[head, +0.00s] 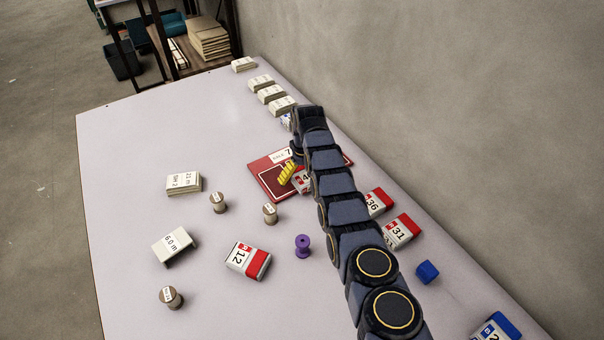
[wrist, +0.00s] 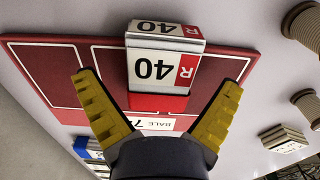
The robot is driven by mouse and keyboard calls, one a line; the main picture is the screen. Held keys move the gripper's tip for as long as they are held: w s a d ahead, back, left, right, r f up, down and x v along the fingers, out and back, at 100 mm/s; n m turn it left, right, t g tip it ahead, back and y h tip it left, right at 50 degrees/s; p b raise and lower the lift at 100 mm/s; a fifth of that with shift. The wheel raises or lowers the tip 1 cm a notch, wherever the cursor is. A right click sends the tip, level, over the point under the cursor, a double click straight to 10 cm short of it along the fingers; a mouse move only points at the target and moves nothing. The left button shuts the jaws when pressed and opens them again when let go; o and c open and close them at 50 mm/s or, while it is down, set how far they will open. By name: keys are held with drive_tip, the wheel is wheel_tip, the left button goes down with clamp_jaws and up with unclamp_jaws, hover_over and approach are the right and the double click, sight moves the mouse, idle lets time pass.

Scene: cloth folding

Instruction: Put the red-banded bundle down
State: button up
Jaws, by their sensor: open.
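The red-banded bundle marked R 40 (wrist: 160,68) is white with a red band. It appears to rest on the dark red mat labelled BALE 7 (wrist: 45,78), within a white-outlined area, near one edge. In the head view the bundle (head: 302,183) is mostly hidden by my arm, and the mat (head: 261,172) lies under my gripper. My gripper (wrist: 158,84) is open, with its yellow fingers spread wide on either side of the bundle and apart from it. In the head view, the yellow fingers of my gripper (head: 287,173) show beside the bundle.
Other red-banded bundles are 12 (head: 248,260), 36 (head: 378,202) and 31 (head: 402,231). A blue cube (head: 427,272) is at right. The table (head: 125,140) is clear at far left.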

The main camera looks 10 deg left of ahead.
sight(302, 173)
wheel_tip(302, 173, up, 12)
drive_tip(key=s+d+r+m, duration=0.2)
drive_tip(key=s+d+r, duration=0.2)
drive_tip(key=d+r, duration=0.6)
drive_tip(key=s+d+r+m, duration=0.3)
drive_tip(key=s+d+r, duration=0.45)
drive_tip(key=s, duration=0.35)
drive_tip(key=s+d+m, duration=0.2)
drive_tip(key=s+d, duration=0.1)
drive_tip(key=s, duration=1.1)
drive_tip(key=s+d+m+g, duration=0.1)
drive_tip(key=s+d+m, duration=0.1)
drive_tip(key=s, duration=1.2)
drive_tip(key=shift+s+d+f+g, duration=0.3)
drive_tip(key=shift+d+f, duration=0.1)
drive_tip(key=shift+d, duration=0.5)
drive_tip(key=shift+a+f, duration=0.1)
drive_tip(key=shift+f, duration=0.05)
idle(1.5)
